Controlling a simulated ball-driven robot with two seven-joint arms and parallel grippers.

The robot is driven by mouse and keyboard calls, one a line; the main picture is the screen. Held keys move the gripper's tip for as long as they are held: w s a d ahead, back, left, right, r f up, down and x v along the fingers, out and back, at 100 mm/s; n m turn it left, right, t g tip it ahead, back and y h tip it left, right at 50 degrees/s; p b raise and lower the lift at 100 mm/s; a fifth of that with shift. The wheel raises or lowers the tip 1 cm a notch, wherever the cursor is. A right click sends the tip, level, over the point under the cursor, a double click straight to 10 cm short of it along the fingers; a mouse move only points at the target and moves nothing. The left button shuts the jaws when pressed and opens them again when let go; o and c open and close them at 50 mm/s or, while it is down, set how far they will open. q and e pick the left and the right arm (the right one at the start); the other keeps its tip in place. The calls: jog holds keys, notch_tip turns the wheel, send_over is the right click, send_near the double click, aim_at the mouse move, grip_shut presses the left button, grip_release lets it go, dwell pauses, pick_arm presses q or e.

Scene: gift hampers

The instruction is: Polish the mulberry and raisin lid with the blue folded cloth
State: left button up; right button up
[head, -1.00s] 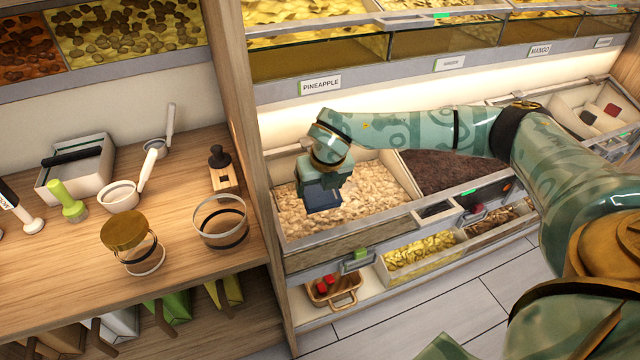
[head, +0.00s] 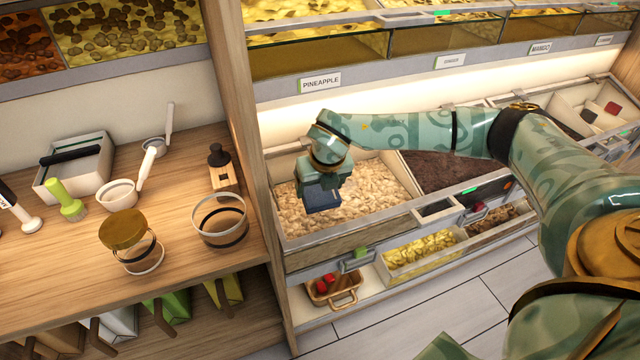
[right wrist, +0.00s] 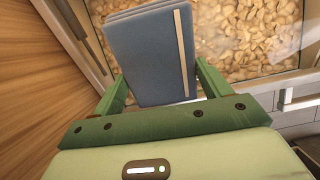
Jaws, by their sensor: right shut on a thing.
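My right gripper (head: 325,184) is shut on the blue folded cloth (head: 322,199) and holds it over the bin of pale dried pieces. In the right wrist view the cloth (right wrist: 150,55) sits between the two green fingers (right wrist: 158,90), with a light strip along one side. A clear lid (right wrist: 245,72) seems to lie over the pale pieces, and the dark raisin-like pieces (head: 445,170) fill the bin to the right. I cannot tell whether the cloth touches the lid. Any smears on the lid are too faint to tell. My left gripper is out of view.
A wooden divider (head: 245,150) stands left of the bins. The counter holds a gold-lidded jar (head: 124,230), an open glass jar (head: 220,222), a white scoop (head: 118,195) and a grey tray (head: 75,170). A small basket (head: 334,292) stands below. A labelled shelf (head: 430,70) runs above.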

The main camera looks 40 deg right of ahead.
jog(key=shift+w+f, duration=0.15)
jog(key=shift+f, duration=0.3)
